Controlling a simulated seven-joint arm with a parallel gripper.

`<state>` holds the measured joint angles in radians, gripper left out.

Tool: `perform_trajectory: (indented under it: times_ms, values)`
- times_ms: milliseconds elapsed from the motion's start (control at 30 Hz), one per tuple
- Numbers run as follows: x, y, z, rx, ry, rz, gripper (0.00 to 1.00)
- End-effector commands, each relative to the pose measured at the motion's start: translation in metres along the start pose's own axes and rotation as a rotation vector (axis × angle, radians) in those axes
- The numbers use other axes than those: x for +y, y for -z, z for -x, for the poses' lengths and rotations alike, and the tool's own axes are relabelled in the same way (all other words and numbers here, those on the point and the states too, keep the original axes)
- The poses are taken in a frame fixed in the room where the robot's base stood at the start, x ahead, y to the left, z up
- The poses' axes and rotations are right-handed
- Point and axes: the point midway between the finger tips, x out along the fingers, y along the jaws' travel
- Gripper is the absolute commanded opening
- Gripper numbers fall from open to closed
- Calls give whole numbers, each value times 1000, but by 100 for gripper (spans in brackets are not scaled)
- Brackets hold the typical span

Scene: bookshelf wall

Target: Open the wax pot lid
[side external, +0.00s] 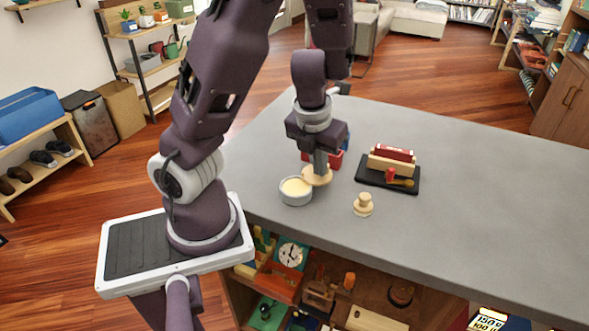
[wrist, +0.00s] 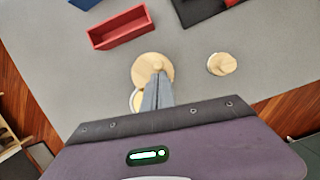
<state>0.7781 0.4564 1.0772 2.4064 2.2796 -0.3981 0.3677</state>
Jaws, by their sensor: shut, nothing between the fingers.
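The wax pot (side external: 296,196) is a small round grey pot on the grey counter, with cream wax showing in its open top. Its round pale wooden lid (side external: 317,178) is off to the right side of the pot, close to its rim. I cannot tell whether it touches the rim or the counter. My gripper (side external: 320,168) points down at the lid, its fingers shut with nothing between them. In the wrist view, the lid (wrist: 147,67) and its knob show just beyond the fingertips (wrist: 157,76). The pot (wrist: 136,100) is partly hidden behind the lid and fingers.
A wooden knobbed piece (side external: 363,205) stands right of the pot. A red open box (wrist: 122,28) lies behind the lid. A black tray (side external: 390,180) with wooden and red items is farther right. The counter's right side is clear.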

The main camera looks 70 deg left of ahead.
Motion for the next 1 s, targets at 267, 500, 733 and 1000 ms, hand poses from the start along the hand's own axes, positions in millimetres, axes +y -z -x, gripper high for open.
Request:
perform_trajectory:
  times_ms: [267,500,733,1000]
  values:
    - [3,-9,-2,-2,-62,234,0]
    - [6,-14,-4,0,-100,395,0]
    - [8,-16,-4,1,-100,406,0]
    - [9,-17,-4,1,-100,404,0]
